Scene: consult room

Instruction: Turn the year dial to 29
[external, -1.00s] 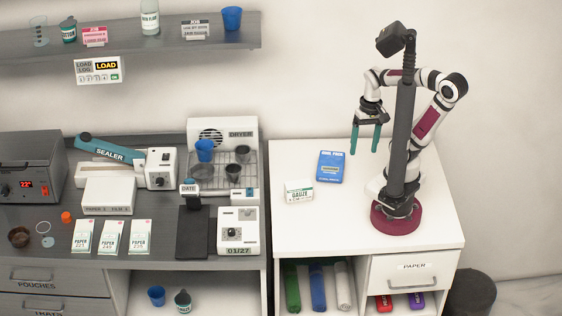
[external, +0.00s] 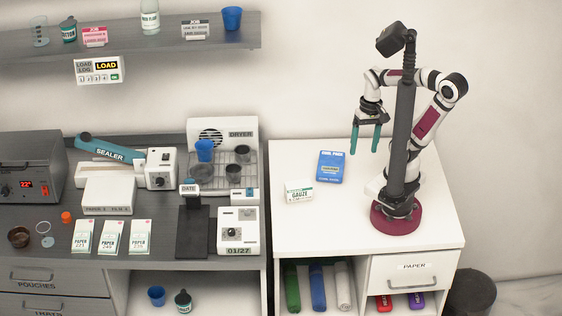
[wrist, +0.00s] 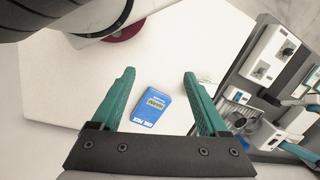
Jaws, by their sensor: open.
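The white dial box (external: 238,243) stands at the right front of the dark counter in the external view. It has a small dark dial (external: 234,232) on its face, and a label below reads 01/27. The dial's exact setting is too small to read. A white box with a round knob, probably the same one, shows at the upper right of the wrist view (wrist: 265,52). The stamp marked DATE (external: 189,189) stands just left of the box, over a black pad. My gripper (external: 366,150) is open and empty, raised above the white table, well right of the dial box; its teal fingers also show in the wrist view (wrist: 159,76).
A blue pack (external: 331,167) and a gauze box (external: 299,191) lie on the white table (external: 310,235) below my gripper. The dryer (external: 230,130) with cups stands behind the dial box. The sealer (external: 108,152) and paper packs (external: 111,237) are further left.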

